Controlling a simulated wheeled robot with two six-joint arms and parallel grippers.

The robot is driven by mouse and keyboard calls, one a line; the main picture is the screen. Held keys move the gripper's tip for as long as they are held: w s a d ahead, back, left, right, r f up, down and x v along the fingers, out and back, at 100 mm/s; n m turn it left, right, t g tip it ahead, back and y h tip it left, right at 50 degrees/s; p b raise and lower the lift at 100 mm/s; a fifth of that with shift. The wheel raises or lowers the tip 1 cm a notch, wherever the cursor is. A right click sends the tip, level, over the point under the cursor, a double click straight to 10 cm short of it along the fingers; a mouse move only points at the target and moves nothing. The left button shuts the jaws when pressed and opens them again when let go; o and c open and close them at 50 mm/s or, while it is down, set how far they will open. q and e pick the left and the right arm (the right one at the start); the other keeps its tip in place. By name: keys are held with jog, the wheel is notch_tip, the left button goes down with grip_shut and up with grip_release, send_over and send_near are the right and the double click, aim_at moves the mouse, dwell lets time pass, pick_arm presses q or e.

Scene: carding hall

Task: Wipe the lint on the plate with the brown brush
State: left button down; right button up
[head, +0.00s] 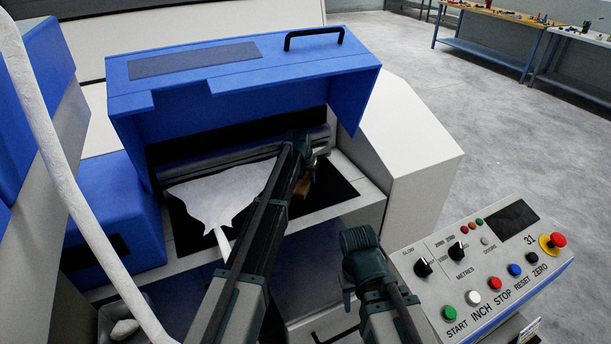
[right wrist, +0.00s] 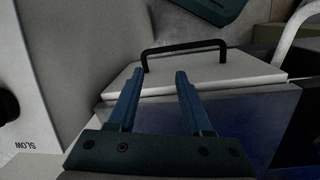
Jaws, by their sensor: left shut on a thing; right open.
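The dark plate (head: 335,190) lies in the opening under the raised blue cover. White fibre (head: 215,192) spreads over its left and middle part and narrows to a tail at the front; I cannot tell separate lint from it. My left gripper (head: 308,160) is over the plate's right part, shut on the brown brush (head: 303,187), which shows only as a small brown piece beside my arm. I cannot tell whether the brush touches the plate. My right gripper (head: 357,250) is in front of the machine, left of the control panel. In the right wrist view the right gripper (right wrist: 158,95) is open and empty.
The blue cover (head: 235,75) with a black handle stands above the plate. The control panel (head: 485,265) with buttons is at the right. A white strand (head: 75,190) runs down the left. A pale lid (right wrist: 205,78) with a black handle lies beyond my right fingers.

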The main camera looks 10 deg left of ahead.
aim_at(307, 183)
pick_arm(q)
jog(key=shift+s+d, duration=0.1)
jog(key=shift+s+d, duration=0.5)
jog(key=shift+s, duration=0.25)
jog(key=shift+s+d, duration=0.5)
jog(key=shift+s, duration=0.2)
jog(key=shift+a, duration=0.15)
jog(key=shift+s+a, duration=0.55)
jog(key=shift+a, duration=0.1)
jog(key=shift+w, duration=0.15)
jog(key=shift+w+a, duration=0.55)
jog(key=shift+w, duration=0.2)
jog(key=shift+w+a, duration=0.55)
jog(key=shift+w, duration=0.2)
